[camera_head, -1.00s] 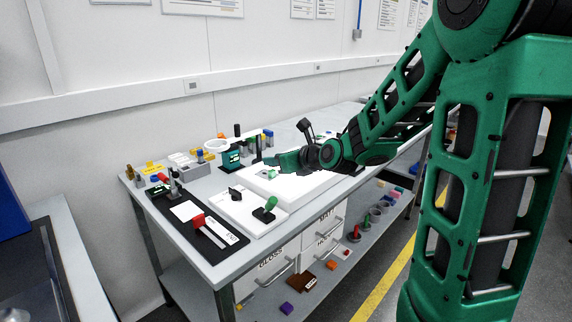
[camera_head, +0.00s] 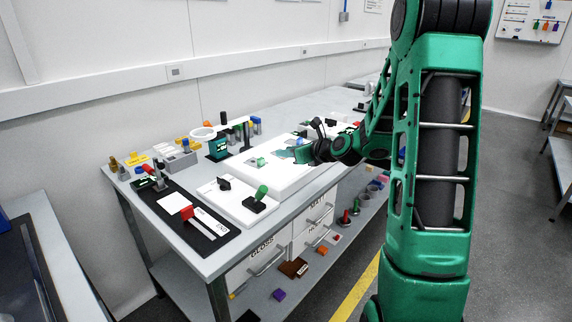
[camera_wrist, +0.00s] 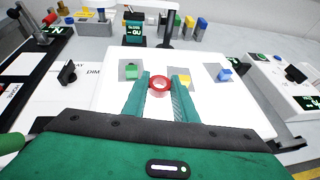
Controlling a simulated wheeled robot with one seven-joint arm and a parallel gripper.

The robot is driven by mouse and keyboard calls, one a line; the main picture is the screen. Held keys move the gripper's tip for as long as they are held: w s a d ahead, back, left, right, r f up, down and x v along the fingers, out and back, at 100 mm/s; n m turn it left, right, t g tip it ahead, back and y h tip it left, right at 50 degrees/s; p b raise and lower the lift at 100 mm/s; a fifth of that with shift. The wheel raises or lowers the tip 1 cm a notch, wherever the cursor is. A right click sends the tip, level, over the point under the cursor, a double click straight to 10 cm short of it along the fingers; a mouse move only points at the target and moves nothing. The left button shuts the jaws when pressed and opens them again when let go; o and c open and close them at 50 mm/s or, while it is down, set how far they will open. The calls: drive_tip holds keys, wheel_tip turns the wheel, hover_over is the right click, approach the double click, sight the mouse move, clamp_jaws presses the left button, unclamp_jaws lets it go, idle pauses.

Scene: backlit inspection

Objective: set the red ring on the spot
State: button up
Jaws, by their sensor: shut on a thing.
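A red ring (camera_wrist: 159,93) sits between the tips of my gripper (camera_wrist: 160,88) in the wrist view. My gripper is shut on it, over a bright white panel (camera_wrist: 115,92). The panel bears a green piece (camera_wrist: 131,72), a yellow piece (camera_wrist: 184,80) and a blue piece (camera_wrist: 225,75), each on a grey patch. In the head view my gripper (camera_head: 297,153) is above the panel's far right part, and the ring is too hidden to make out. I cannot tell which patch is the spot, or whether the ring touches the panel.
A black mat with a red-handled slider (camera_head: 190,213) lies farther left. A green display device (camera_head: 218,149) and several coloured pieces stand behind. Another white device (camera_wrist: 285,88) is at right.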

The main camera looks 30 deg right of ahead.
sight(288, 168)
drive_tip(key=shift+f, duration=2)
drive_tip(key=shift+f, duration=0.1)
drive_tip(key=o, duration=1.1)
drive_tip(key=shift+c, duration=0.2)
